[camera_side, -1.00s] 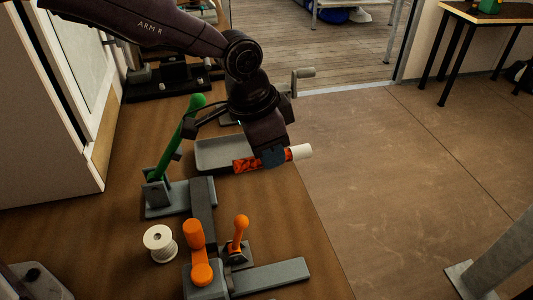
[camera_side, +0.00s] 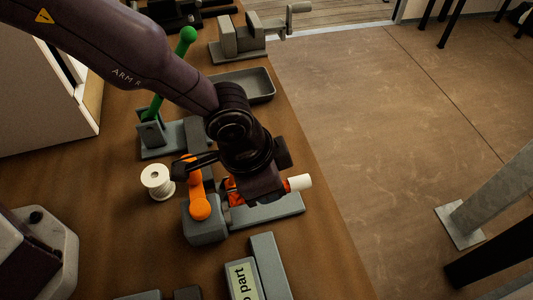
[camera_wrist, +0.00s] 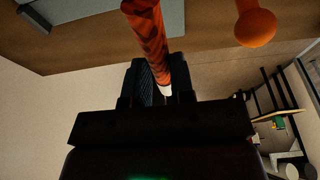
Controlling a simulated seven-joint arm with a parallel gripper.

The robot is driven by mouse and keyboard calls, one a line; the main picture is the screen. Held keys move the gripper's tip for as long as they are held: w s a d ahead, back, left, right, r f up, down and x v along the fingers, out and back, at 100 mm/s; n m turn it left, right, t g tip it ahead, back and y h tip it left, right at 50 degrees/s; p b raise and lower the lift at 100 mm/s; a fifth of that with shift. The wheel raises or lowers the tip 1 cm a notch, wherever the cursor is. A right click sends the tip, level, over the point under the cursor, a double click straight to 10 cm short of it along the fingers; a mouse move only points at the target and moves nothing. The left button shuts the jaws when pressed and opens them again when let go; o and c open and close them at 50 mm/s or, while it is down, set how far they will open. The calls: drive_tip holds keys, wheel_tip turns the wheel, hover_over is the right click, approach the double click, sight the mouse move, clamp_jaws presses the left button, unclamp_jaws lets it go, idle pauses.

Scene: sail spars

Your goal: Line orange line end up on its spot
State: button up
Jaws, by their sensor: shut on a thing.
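The orange line end (camera_side: 234,194) is a dark-marked orange rod with a white tip (camera_side: 299,182). My gripper (camera_side: 266,188) is shut around it in the side view, with the white tip sticking out to the right. In the wrist view the orange rod (camera_wrist: 149,35) runs between the fingers of my gripper (camera_wrist: 162,80), its white tip near them. The held rod is over or beside a grey fixture (camera_side: 206,228) with an orange lever (camera_side: 200,208). Its height above the fixture is unclear. My gripper hides part of the fixture, and I cannot make out the spot itself.
A white spool (camera_side: 158,182) stands left of the fixture. A green-handled lever (camera_side: 187,36), a grey tray (camera_side: 262,86) and a vise (camera_side: 240,40) stand farther back. A labelled grey block (camera_side: 243,281) lies in front. The bench edge is to the right.

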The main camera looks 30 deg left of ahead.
sight(271, 215)
drive_tip(key=shift+f, duration=1.3)
drive_tip(key=shift+f, duration=1.75)
drive_tip(key=shift+f, duration=1.2)
drive_tip(key=o, duration=0.9)
drive_tip(key=shift+c, duration=0.9)
drive_tip(key=shift+r, duration=0.1)
drive_tip(key=shift+r, duration=3.45)
